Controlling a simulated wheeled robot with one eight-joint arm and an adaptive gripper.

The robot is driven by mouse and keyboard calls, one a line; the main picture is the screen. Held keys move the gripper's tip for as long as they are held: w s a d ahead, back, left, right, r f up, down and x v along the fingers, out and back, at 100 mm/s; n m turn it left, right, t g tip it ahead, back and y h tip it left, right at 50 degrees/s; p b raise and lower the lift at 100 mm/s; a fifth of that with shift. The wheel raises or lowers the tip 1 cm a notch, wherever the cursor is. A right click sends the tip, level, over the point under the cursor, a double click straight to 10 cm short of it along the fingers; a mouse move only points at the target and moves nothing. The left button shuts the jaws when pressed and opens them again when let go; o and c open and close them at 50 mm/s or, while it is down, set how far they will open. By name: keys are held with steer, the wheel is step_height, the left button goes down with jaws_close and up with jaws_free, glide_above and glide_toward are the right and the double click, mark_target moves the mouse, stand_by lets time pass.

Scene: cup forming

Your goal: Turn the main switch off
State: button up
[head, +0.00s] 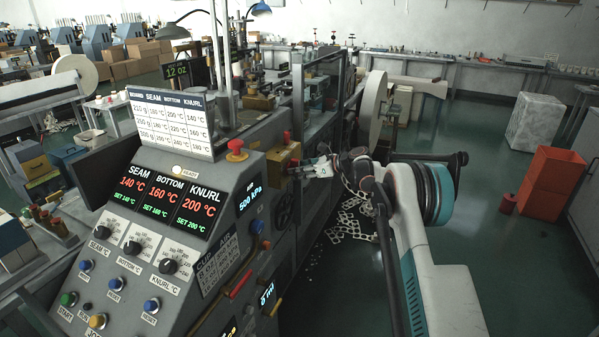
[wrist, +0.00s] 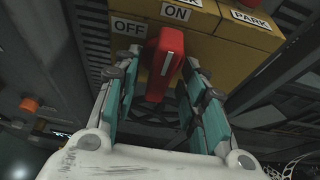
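The main switch is a red handle (wrist: 165,65) with a white line, on the front of a yellow box (wrist: 228,50) in the wrist view. Labels on the box read OFF at left, ON in the middle and PARK at right. The white line points up toward ON. My gripper (wrist: 160,72) is open, with its teal-padded fingers on either side of the handle. A gap shows on the left; I cannot tell whether the right finger touches. In the head view, the yellow box (head: 281,158) is on the machine's side, and my gripper (head: 303,170) is right at it, hiding the handle.
The control panel (head: 150,215) with displays, knobs and buttons stands left of my gripper. A red mushroom button (head: 237,150) sits above it. Scrap sheets (head: 350,220) lie on the floor below my arm.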

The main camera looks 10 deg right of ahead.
jaws_close()
steer(key=shift+s, duration=0.1)
steer(key=shift+s+a+f+n+t+h+b, duration=0.1)
steer(key=shift+n+t+h+b, duration=0.2)
steer(key=shift+n+t+b, duration=1.45)
steer(key=shift+w+n+t+h+b, duration=0.1)
steer(key=shift+n+t+h+b, duration=0.45)
steer(key=shift+n, duration=2.15)
steer(key=shift+s+a+f+n+t+h+b, duration=0.1)
steer(key=shift+n+t+b, duration=1.1)
steer(key=shift+n, duration=1.05)
steer(key=shift+r+t, duration=0.1)
steer(key=shift+t, duration=0.2)
